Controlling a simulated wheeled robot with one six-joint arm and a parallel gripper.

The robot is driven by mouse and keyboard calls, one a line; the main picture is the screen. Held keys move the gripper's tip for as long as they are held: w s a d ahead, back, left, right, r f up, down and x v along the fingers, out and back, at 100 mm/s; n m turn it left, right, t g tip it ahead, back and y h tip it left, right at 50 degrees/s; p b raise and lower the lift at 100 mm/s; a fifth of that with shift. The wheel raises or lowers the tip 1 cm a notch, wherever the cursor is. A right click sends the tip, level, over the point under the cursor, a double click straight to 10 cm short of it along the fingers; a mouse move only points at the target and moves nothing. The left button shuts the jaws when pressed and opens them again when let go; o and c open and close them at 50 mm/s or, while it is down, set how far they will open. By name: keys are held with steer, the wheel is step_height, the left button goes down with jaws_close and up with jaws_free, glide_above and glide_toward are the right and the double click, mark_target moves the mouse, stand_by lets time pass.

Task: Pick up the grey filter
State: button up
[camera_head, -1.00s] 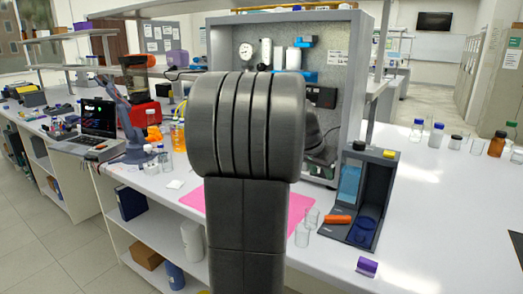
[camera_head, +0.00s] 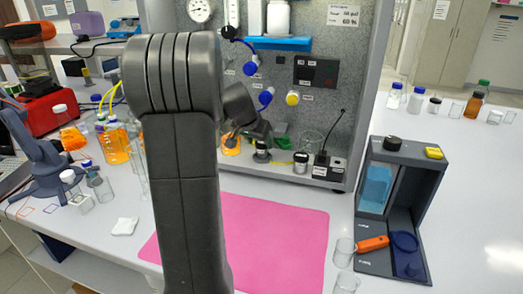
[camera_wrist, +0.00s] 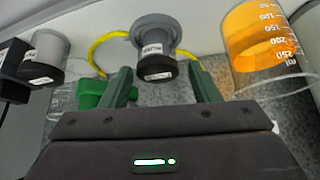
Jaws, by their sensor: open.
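A round grey flanged piece with a black labelled end (camera_wrist: 155,50), which looks like the grey filter, is in the middle of the wrist view. In the head view it shows as a small dark-and-grey piece (camera_head: 262,153) at the foot of the rig's panel. My gripper (camera_wrist: 162,80) is open. Its two green-grey fingers point towards the piece, one to each side in the picture. I see no contact. In the head view my gripper (camera_head: 256,135) is just above the piece, and my arm hides part of the area.
An orange-filled beaker (camera_wrist: 262,40) stands close on one side. A green part (camera_wrist: 100,93) and a second grey-and-black cylinder (camera_wrist: 47,55) are on the other. A yellow tube (camera_wrist: 105,45) runs behind. The pink mat (camera_head: 275,235) in front is bare.

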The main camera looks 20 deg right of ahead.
mark_target(261, 144)
steer(key=x, duration=0.4)
steer(key=shift+d+f+p, duration=0.15)
steer(key=shift+d+p, duration=0.05)
steer(key=shift+p, duration=0.1)
steer(key=shift+s, duration=0.1)
steer(key=c, duration=0.8)
